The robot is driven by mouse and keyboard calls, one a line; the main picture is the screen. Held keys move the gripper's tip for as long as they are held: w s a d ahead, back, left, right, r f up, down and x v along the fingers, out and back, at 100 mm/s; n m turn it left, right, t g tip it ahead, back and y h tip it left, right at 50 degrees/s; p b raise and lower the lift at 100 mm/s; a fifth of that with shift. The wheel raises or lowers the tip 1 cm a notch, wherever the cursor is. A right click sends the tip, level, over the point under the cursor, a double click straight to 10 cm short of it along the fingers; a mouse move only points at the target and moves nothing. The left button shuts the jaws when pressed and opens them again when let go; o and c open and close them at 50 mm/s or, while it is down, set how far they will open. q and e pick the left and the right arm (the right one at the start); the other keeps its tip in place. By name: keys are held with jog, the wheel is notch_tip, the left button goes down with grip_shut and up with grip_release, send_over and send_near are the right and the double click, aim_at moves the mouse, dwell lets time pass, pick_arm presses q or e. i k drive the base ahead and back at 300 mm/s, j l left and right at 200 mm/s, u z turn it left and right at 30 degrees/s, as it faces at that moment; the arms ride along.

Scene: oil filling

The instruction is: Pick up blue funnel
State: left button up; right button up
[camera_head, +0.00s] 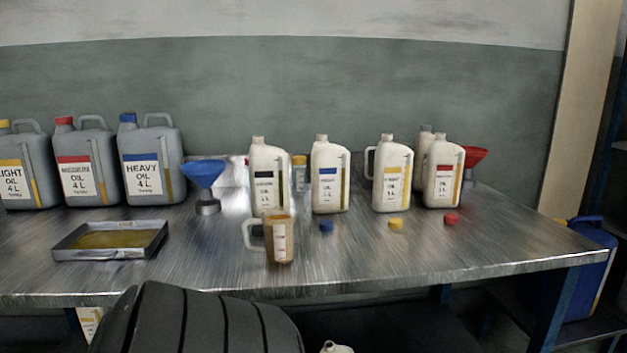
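The blue funnel (203,173) stands upright on the metal table, wide mouth up, with its lower end in a short grey metal stand (208,207). It is right of the heavy oil can and left of the white bottles.
The metal table (360,255) carries grey oil cans (152,165), white bottles (331,180), a measuring jug (279,240), an oil tray (110,250), small caps (396,223) and a red funnel (474,155). A dark ribbed object (200,325) is in front. The table front is mostly clear.

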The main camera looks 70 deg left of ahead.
aim_at(205, 172)
jog(key=u, duration=1.95)
